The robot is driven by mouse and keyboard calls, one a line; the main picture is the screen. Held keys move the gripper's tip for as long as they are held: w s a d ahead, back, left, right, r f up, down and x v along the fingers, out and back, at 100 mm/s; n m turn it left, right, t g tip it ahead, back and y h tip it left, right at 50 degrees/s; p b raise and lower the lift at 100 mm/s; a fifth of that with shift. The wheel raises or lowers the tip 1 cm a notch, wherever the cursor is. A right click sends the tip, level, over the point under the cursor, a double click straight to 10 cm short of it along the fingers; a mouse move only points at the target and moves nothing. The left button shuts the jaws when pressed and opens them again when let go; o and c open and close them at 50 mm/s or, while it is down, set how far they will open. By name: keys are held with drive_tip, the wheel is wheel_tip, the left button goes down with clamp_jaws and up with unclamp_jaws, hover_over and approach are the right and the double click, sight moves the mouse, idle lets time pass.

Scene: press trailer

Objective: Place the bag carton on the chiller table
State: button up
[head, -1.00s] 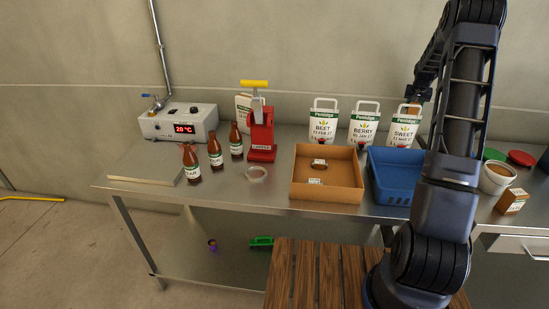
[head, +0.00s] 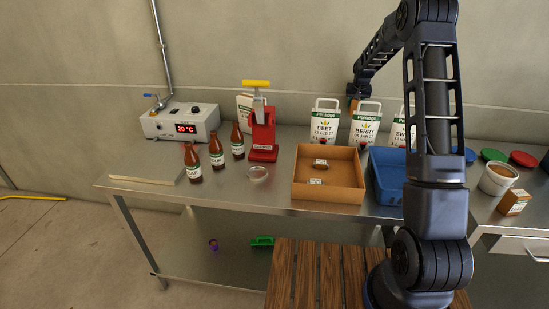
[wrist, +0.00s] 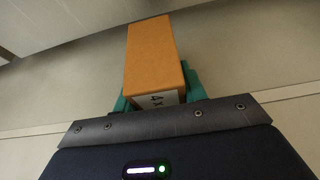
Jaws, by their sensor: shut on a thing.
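My gripper (head: 352,95) is shut on a brown carton, seen in the wrist view (wrist: 152,55) between its green fingers (wrist: 194,84). The carton's near end bears a white label reading "4 x". In the head view the gripper hangs above the back of the steel table, behind the Beet and Berry bags, with a little of the carton (head: 353,105) showing under it. I cannot tell whether this carton is the bag carton. The steel table (head: 225,195) bears a grey box with a red 20 °C display (head: 178,122), perhaps the chiller, at its left end.
White bags (head: 324,122) stand at the back. In front are an open cardboard tray (head: 328,192) and a blue crate (head: 386,188). Several brown bottles (head: 216,154) and a red press (head: 263,135) stand left. Another small carton (head: 514,202) sits at right. Bare steel lies front left.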

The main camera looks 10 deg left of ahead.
drive_tip(key=s+a+r, duration=0.1)
drive_tip(key=a+r, duration=0.2)
drive_tip(key=a, duration=0.8)
drive_tip(key=a+r, duration=0.2)
drive_tip(key=a, duration=0.9)
drive_tip(key=shift+n, duration=0.4)
drive_tip(key=s+a+r, duration=0.2)
drive_tip(key=s+a, duration=0.1)
drive_tip(key=a, duration=0.5)
drive_tip(key=s+a+r, duration=0.3)
drive_tip(key=s+a, duration=0.1)
drive_tip(key=a, duration=0.5)
drive_tip(key=s+a+r, duration=0.3)
drive_tip(key=s+a, duration=0.1)
drive_tip(key=a, duration=0.5)
drive_tip(key=shift+s+a+r, duration=0.1)
drive_tip(key=shift+s+a, duration=0.1)
drive_tip(key=s+a+f, duration=0.3)
drive_tip(key=s+a, duration=1)
drive_tip(key=s, duration=0.3)
drive_tip(key=shift+m, duration=0.4)
drive_tip(key=f, duration=1.9)
drive_tip(key=shift+w+d+f, duration=0.2)
drive_tip(key=shift+d+f, duration=0.05)
drive_tip(key=o, duration=1.1)
drive_tip(key=shift+f, duration=0.15)
drive_tip(key=shift+c, duration=0.2)
